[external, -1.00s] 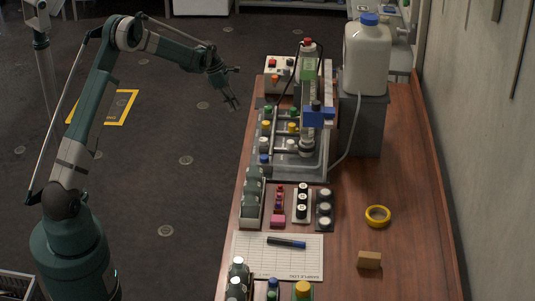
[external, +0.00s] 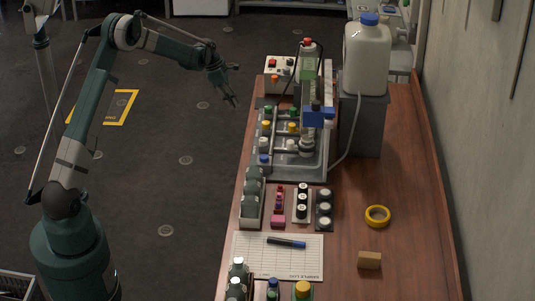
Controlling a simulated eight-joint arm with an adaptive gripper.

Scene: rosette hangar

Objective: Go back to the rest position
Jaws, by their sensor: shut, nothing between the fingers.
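My gripper (external: 232,102) hangs at the end of my raised green arm, in the air over the dark floor, left of the wooden bench (external: 400,190). Its fingers point down and a little right. It is shut and holds nothing. It is apart from the bench and everything on it.
On the bench stand a grey rack with coloured-capped bottles (external: 262,158), a large white jug (external: 366,58), a control box (external: 280,72), yellow tape (external: 377,216), a wooden block (external: 369,260) and a paper sheet with a marker (external: 287,242). Floor around my gripper is clear.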

